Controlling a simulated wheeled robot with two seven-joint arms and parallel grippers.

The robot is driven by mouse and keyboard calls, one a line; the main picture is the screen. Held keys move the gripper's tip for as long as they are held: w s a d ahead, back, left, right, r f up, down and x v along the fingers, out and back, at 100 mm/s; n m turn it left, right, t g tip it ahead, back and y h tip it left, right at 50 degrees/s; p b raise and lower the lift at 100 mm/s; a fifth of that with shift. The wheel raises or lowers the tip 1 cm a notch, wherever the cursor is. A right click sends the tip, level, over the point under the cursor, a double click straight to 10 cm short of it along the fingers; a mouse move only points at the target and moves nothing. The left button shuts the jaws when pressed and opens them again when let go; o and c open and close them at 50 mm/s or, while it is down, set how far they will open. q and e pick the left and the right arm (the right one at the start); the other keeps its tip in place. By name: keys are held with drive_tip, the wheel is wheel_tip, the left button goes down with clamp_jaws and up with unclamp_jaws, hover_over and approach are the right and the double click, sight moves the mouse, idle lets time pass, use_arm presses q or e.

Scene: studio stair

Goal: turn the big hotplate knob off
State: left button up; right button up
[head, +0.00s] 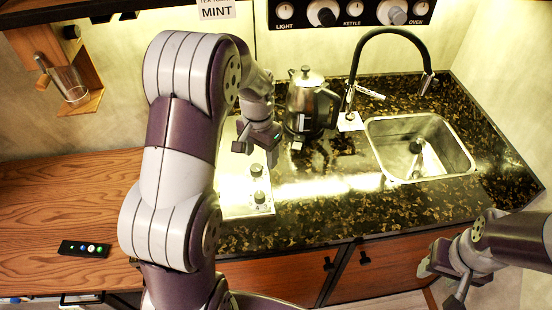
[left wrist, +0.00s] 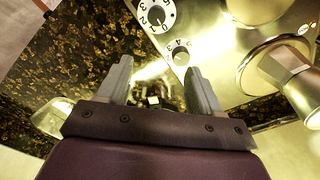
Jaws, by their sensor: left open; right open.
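The hotplate (head: 232,205) lies on the counter, partly hidden by my left arm in the head view. Two knobs stand on its right side. The big knob (left wrist: 156,14) has a white dial with numbers and is the nearer one in the head view (head: 259,197). Its pointer setting is unclear. The small knob (left wrist: 181,56) is behind it, also visible in the head view (head: 256,170). My left gripper (head: 257,148) is open and empty above the hotplate's back right. Its fingers (left wrist: 160,66) show apart, touching neither knob. My right gripper (head: 440,283) is open and empty at lower right.
A metal kettle (head: 313,108) stands just right of my left gripper. A shiny metal pot (left wrist: 290,75) sits on the hotplate. The sink (head: 420,148) and black tap (head: 352,70) are further right. The counter front right of the hotplate is clear. A remote (head: 84,249) lies left.

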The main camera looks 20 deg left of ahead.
use_arm(q)
drive_tip(key=m, duration=0.1)
hover_over(255, 168)
drive_tip(key=f, duration=0.1)
wheel_tip(255, 168, down, 11)
drive_tip(key=p, duration=0.4)
drive_tip(key=shift+w, duration=0.1)
drive_tip(key=shift+d+f, duration=0.1)
drive_tip(key=shift+f, duration=0.6)
drive_tip(key=c, duration=1.1)
